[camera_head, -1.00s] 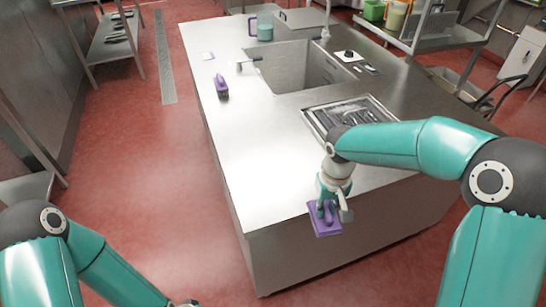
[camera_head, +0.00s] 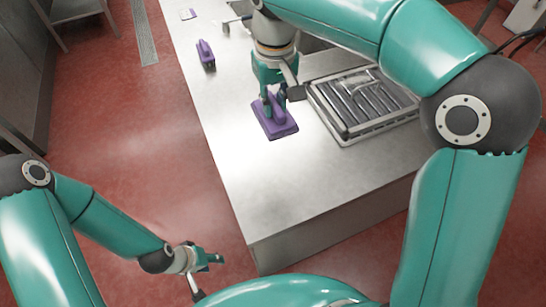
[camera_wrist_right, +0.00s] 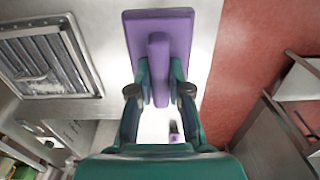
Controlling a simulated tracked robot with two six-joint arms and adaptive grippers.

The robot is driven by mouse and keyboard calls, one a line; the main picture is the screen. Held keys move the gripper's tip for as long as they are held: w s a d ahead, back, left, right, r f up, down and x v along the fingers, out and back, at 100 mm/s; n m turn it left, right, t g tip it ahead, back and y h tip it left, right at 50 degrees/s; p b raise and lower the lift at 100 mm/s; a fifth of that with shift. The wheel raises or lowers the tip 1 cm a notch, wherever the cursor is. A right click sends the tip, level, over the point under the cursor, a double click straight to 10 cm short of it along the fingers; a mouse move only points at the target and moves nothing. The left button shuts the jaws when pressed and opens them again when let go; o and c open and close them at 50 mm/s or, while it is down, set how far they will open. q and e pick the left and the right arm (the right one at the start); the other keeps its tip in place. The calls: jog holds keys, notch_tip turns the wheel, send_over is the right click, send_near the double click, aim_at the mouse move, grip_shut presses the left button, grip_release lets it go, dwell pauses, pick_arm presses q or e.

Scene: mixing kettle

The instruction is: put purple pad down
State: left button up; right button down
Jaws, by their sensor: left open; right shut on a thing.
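The purple pad (camera_head: 276,120) has a flat base and a raised handle. My right gripper (camera_head: 274,100) is shut on its handle, over the steel counter (camera_head: 300,180), left of the metal tray. I cannot tell whether the pad touches the counter. In the right wrist view the purple pad (camera_wrist_right: 158,40) fills the top middle, its handle between the two fingers of my right gripper (camera_wrist_right: 159,90). My left gripper (camera_head: 207,275) is open and empty, low in the head view over the floor, away from the counter.
A metal tray (camera_head: 362,100) with dark slats lies on the counter right of the pad. A second purple brush-like thing (camera_head: 206,54) stands near the counter's left edge. The front of the counter is clear. Red floor (camera_head: 130,130) lies to the left.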

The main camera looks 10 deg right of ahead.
notch_tip(320, 180, down, 20)
jog(key=shift+r, duration=0.2)
jog(key=shift+s+f, duration=0.1)
dwell(0.3)
jog(key=c, duration=1.1)
grip_release()
notch_tip(320, 180, up, 12)
